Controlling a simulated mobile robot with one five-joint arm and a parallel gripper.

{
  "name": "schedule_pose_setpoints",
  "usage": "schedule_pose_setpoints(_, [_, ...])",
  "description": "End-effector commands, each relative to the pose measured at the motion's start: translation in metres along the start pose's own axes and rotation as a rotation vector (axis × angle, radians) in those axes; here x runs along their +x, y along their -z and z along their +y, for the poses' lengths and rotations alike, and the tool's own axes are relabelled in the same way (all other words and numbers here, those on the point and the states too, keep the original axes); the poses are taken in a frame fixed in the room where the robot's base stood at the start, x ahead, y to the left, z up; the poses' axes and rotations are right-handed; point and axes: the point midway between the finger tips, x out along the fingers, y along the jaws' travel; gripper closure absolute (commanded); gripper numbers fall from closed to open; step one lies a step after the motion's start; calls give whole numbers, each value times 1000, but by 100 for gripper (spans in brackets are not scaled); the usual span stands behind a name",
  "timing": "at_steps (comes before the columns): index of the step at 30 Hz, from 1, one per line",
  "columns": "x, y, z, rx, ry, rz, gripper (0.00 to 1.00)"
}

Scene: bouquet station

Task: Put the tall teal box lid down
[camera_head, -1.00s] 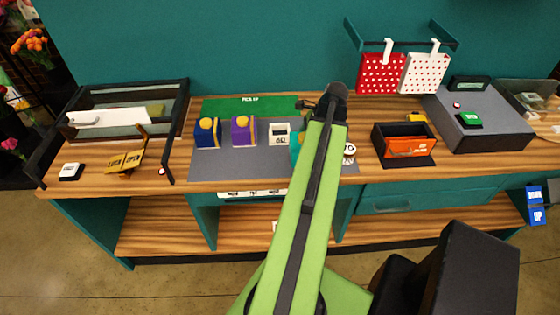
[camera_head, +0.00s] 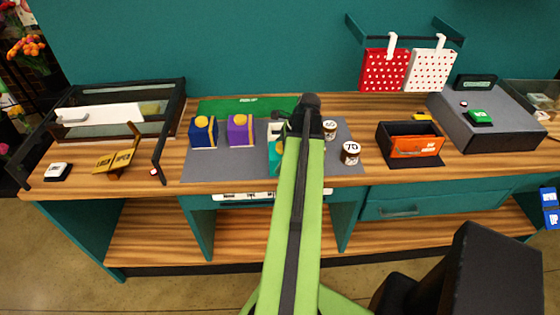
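My gripper (camera_head: 285,115) is at the dark end of the arm, above and beside the teal box. The arm hides its fingers, so I cannot tell whether it is open or holds anything.
Two labelled round pots (camera_head: 350,153) stand just right of the arm. A black bin with an orange front (camera_head: 416,146) is further right. A green pad (camera_head: 245,106) lies behind the boxes. A gold sign (camera_head: 117,159) stands at left. The grey mat (camera_head: 205,172) is bare in front.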

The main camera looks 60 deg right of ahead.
Motion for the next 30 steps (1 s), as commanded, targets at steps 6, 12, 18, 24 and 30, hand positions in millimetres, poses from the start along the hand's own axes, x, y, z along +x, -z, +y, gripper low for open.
schedule_pose_setpoints(6, [3,2,0,0,0,0,51])
schedule_pose_setpoints(12, [1,1,0,1,0,0,0])
schedule_pose_setpoints(18, [-2,0,0,1,0,0,0])
schedule_pose_setpoints(24, [-26,-2,0,2,1,0,0])
schedule_pose_setpoints(30, [-72,-4,0,3,1,0,0])
